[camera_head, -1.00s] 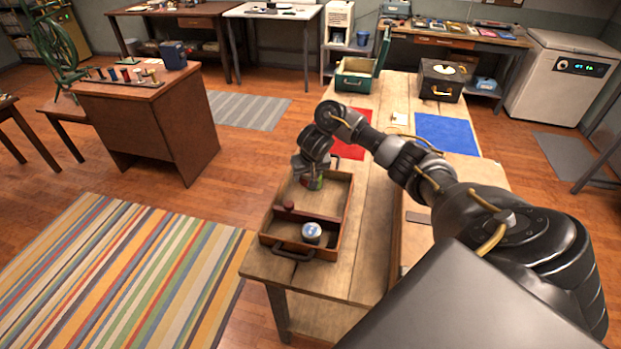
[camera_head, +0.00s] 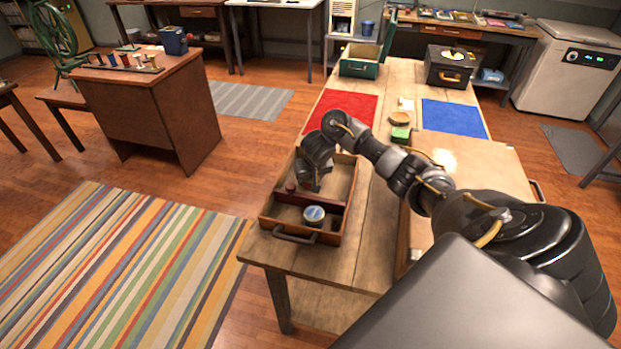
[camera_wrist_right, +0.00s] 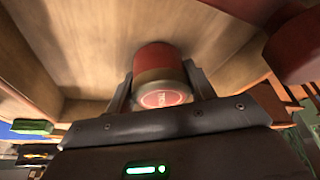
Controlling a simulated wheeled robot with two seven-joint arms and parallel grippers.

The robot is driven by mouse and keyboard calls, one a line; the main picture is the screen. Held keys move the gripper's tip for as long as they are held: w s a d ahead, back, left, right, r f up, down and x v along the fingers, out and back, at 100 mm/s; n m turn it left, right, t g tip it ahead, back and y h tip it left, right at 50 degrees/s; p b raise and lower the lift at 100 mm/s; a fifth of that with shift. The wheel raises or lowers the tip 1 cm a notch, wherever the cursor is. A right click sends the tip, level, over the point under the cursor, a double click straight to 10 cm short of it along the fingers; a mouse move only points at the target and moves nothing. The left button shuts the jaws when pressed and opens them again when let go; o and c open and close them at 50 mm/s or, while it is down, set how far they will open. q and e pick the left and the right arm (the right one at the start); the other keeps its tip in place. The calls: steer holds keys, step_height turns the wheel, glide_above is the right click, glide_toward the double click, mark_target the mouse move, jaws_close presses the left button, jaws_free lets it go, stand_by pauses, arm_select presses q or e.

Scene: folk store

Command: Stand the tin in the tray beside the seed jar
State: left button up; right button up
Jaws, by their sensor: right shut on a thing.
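My right gripper (camera_head: 315,184) reaches down into the wooden tray (camera_head: 350,185) on the near end of the bench. A round jar with a blue and white lid (camera_head: 314,215), apparently the seed jar, stands in the tray's near compartment. My left gripper is out of view.
A dark red round thing (camera_head: 290,187) is at the tray's divider, close to my gripper. An open green case (camera_head: 358,68) stands at the far end.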

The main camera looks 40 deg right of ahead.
steer(key=shift+f, duration=0.1)
steer(key=o, duration=1)
steer(key=shift+r, duration=0.4)
steer(key=p+v, duration=0.9)
steer(key=v, duration=0.2)
steer(key=shift+s+r+p, duration=0.2)
steer(key=shift+s+p, duration=0.1)
steer(key=shift+a, duration=0.15)
